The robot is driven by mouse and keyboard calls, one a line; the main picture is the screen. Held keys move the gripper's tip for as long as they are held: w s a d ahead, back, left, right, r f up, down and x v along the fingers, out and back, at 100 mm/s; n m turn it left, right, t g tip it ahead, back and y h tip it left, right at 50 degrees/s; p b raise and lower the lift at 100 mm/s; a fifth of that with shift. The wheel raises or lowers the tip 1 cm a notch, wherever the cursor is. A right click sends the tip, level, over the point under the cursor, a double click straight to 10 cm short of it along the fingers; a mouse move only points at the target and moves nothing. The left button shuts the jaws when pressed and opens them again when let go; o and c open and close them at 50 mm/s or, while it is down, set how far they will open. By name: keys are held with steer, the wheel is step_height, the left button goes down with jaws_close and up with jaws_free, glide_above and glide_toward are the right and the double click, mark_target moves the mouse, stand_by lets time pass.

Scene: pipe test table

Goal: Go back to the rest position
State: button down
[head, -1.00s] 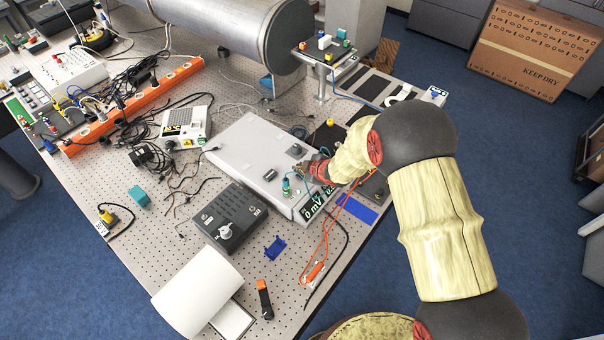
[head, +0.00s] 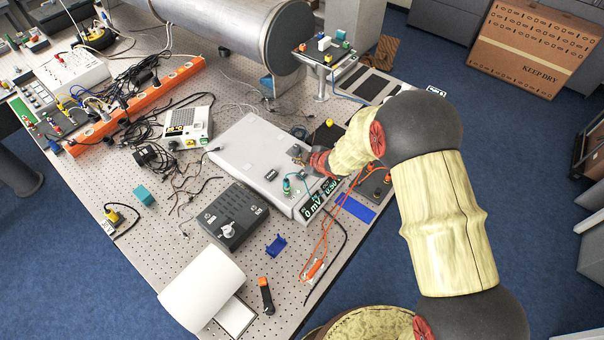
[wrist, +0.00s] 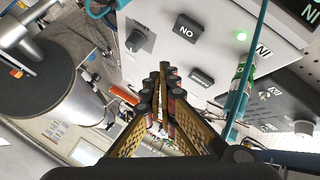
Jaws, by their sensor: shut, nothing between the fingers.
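My gripper (head: 303,156) is over the right part of a flat grey instrument box (head: 248,148) on the perforated table (head: 165,235). In the wrist view its two yellow-and-black fingers (wrist: 163,72) come together at the tips with nothing between them. The box's panel (wrist: 215,45) fills the upper part of that view, with a dark knob (wrist: 138,40), a "NO" label and a lit green lamp. I cannot tell how far the fingertips are from the box. My forearm hides part of the table's right side.
A teal-wired connector (head: 287,186) stands close beside my gripper. Orange leads (head: 338,205) run past the box's right end. A black box with a knob (head: 231,215), a white roll (head: 202,288) and a big metal pipe (head: 245,30) are around it.

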stand_by(0.5)
steer(key=s+d+f+h, duration=0.1)
steer(key=s+d+f+m+g, duration=0.1)
steer(key=d, duration=0.1)
steer(key=s+d+f+m+h, duration=0.1)
steer(key=d+f, duration=0.1)
steer(key=shift+s+f+h, duration=0.1)
steer(key=shift+s+h, duration=0.2)
steer(key=s+d, duration=0.1)
steer(key=s+d+m+g+h, duration=0.1)
steer(key=shift+s+d+f+m, duration=0.15)
steer(key=shift+d+f+m, duration=0.05)
steer(key=shift+d+m, duration=0.1)
steer(key=s+d+r+m+b, duration=0.4)
steer(key=s+b, duration=0.3)
steer(key=s, duration=0.3)
steer(key=s+d+r+m+h+b, duration=0.1)
steer(key=s+d+r+m+b, duration=0.3)
steer(key=s+b, duration=0.4)
steer(key=s+d+r+m+b, duration=0.4)
steer(key=s+r+b, duration=0.2)
steer(key=s, duration=0.7)
steer(key=shift+s+d+r+h+b, duration=0.2)
steer(key=shift+s+r+h+b, duration=0.1)
steer(key=shift+b, duration=0.65)
